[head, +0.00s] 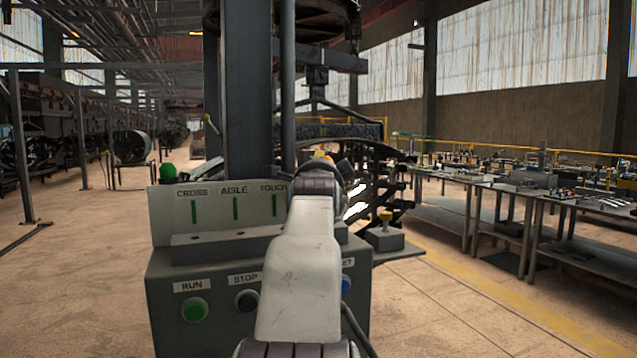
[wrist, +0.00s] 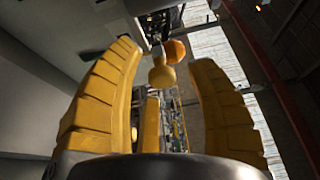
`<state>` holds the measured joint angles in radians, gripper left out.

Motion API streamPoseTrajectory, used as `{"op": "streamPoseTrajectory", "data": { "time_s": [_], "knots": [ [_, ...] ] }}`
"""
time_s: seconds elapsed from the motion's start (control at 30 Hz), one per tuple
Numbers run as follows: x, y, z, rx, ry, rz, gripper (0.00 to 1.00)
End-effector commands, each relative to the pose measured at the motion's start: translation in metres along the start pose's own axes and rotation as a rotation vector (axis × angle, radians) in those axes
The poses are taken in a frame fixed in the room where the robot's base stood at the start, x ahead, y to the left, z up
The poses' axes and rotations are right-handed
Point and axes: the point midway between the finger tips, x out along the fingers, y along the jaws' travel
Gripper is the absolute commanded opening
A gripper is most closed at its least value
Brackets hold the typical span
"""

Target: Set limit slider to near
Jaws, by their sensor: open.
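No part carries a readable limit slider label, so I cannot tell for sure which one it is. In the wrist view my gripper (wrist: 163,56) is open, with yellow ribbed fingers to the left and right. A yellow knob (wrist: 162,76) and an orange rounded piece (wrist: 175,50) show between the fingertips; I cannot tell whether anything touches them. In the head view my pale arm hides most of the gripper. A yellow-topped knob (head: 386,216) stands on a grey block (head: 384,240) right of my arm.
A grey control box (head: 165,270) stands ahead, with a green run button (head: 194,309), a black stop button (head: 246,300) and a partly hidden blue button (head: 347,284). A dark column (head: 248,90) rises behind it. Workbenches (head: 500,185) line the right; floor is open at left.

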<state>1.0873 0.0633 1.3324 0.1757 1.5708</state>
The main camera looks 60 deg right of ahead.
Motion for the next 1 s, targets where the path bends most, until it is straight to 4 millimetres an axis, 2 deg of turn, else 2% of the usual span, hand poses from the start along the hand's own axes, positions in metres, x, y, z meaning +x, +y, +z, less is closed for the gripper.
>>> {"op": "streamPoseTrajectory", "data": {
  "time_s": [0.5, 0.73, 1.0],
  "knots": [
    [-0.08, 0.0, 0.001, 0.0, -0.002, -0.001, 0.51],
    [-0.099, 0.0, 0.001, 0.0, -0.002, 0.001, 0.51],
    [-0.106, 0.001, 0.001, 0.0, -0.002, 0.002, 0.51]
  ]
}}
